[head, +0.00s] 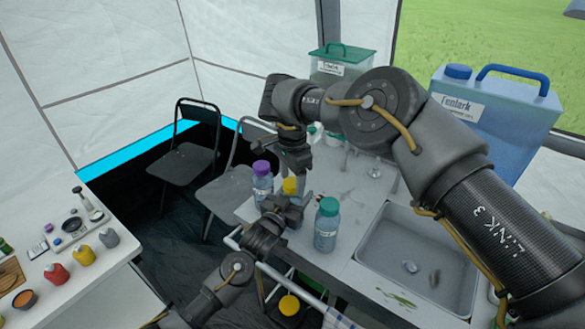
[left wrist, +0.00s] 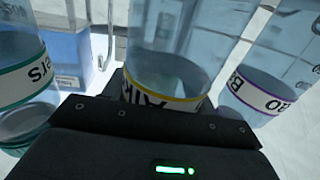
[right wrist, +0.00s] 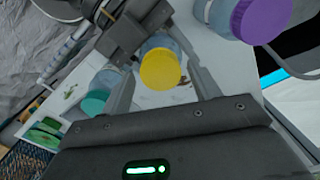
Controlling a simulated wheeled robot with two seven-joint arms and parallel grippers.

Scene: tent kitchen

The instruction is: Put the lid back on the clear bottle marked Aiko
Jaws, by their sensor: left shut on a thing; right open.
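The clear Aiko bottle has a yellow-edged label (left wrist: 165,100) in the left wrist view. My left gripper (head: 284,207) is shut on this bottle, which is upright on the counter's near side. The yellow lid (right wrist: 160,69) is at the bottle's top; it also shows in the head view (head: 290,185). Whether it is fully seated is unclear. My right gripper (right wrist: 163,85) is open above, pointing down, with its fingers on either side of the lid and apparently not closed on it. The bottle's body is mostly hidden behind my left gripper in the head view.
A purple-lidded bottle (head: 262,184) stands close on the left and a teal-lidded bottle (head: 326,228) close on the right. A sink (head: 420,255) lies farther right, with a blue water container (head: 495,115) behind. A side table (head: 75,280) with jars is at left.

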